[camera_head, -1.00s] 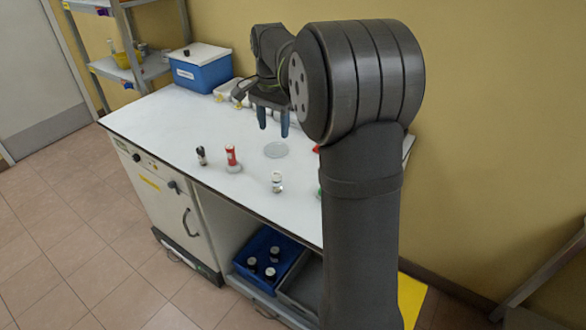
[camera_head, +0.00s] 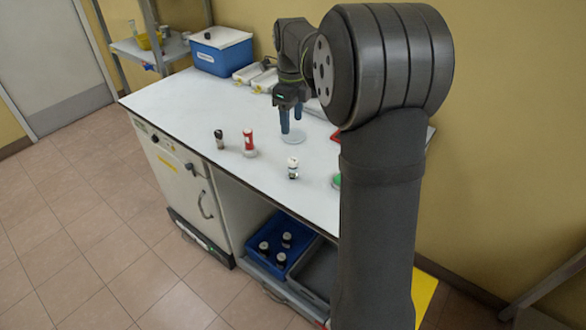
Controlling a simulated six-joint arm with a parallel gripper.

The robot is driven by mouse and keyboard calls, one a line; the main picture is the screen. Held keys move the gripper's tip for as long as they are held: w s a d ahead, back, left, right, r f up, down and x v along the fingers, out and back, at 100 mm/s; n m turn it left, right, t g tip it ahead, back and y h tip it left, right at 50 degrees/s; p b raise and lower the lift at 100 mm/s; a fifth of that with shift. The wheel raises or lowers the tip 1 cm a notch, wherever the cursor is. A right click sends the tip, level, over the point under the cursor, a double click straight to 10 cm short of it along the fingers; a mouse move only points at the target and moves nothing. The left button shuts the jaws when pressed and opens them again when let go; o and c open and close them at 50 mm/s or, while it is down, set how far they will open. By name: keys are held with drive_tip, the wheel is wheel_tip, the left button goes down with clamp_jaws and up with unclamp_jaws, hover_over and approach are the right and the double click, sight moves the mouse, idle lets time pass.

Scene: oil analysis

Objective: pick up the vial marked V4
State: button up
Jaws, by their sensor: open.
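A small vial with a dark cap (camera_head: 219,138) stands on the white worktop at left. A clear vial with a pale label (camera_head: 293,169) stands nearer the worktop's front edge. Several dark-capped vials (camera_head: 281,259) stand in a blue crate (camera_head: 261,235) on the shelf below. No marking can be read, so I cannot tell which vial is V4. My gripper (camera_head: 291,124) points down over the worktop, open and empty, its blue fingers in front of or above a pale round disc (camera_head: 293,139). It is behind the clear vial and apart from it.
A red item on a pale round base (camera_head: 249,142) stands beside the dark-capped vial. A green item (camera_head: 336,181) is partly hidden by my arm. A blue box with a white lid (camera_head: 221,53) and white trays (camera_head: 249,73) are at the back. The left worktop is clear.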

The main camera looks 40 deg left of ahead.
sight(293, 160)
wheel_tip(293, 160, down, 11)
drive_tip(key=shift+f, duration=0.1)
drive_tip(key=shift+w+f, duration=0.15)
drive_tip(key=shift+f, duration=1.35)
drive_tip(key=shift+w+f, duration=0.1)
drive_tip(key=shift+f, duration=1.4)
drive_tip(key=c, duration=1.1)
